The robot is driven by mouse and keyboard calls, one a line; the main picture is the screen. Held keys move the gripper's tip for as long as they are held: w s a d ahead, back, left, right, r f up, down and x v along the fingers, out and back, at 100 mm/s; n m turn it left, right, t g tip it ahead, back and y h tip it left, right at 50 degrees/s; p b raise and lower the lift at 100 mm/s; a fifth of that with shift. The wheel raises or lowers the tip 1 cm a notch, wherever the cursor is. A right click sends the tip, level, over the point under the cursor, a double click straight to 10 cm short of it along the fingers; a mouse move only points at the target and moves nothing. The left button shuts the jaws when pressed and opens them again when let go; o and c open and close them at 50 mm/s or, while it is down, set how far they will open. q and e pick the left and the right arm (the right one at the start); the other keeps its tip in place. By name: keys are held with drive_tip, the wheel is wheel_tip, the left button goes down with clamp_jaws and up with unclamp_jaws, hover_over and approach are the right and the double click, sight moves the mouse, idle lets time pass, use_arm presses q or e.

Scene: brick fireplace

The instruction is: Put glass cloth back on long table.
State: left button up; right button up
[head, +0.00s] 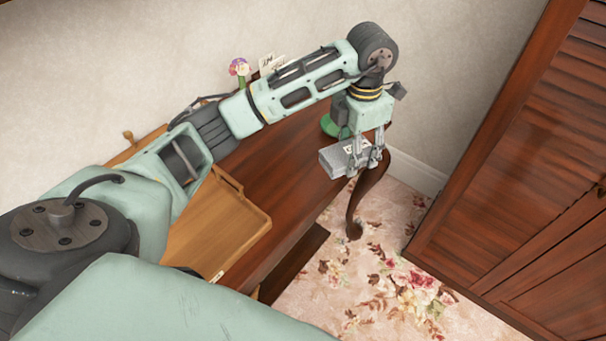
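The long table (290,165) is dark reddish-brown wood with a curved leg at its right end. A grey, folded block with a pale label, apparently the glass cloth (334,161), is at the table's right end, near the front edge. My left gripper (366,166) points down at the right part of this block, with its fingers overlapping it in the view. The fingers look somewhat apart, but I cannot tell whether they grip it or whether it rests fully on the table. My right gripper is not in view.
A green object (330,126) stands just behind the cloth. A flower (239,67) and small cards (270,63) are farther back, partly behind my arm. A wooden tray-like piece (219,226) is at the left. A louvered cabinet (530,190) stands right; flowered carpet (400,270) lies between.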

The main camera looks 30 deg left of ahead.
use_arm(q)
drive_tip(key=p, duration=0.3)
hover_over(306, 173)
wheel_tip(306, 173, down, 7)
drive_tip(key=shift+r, duration=0.1)
drive_tip(key=shift+f, duration=0.2)
wheel_tip(306, 173, down, 3)
drive_tip(key=shift+f+p, duration=0.3)
drive_tip(key=shift+f, duration=0.1)
drive_tip(key=shift+f, duration=0.1)
drive_tip(key=shift+f, duration=0.15)
drive_tip(key=o, duration=1.1)
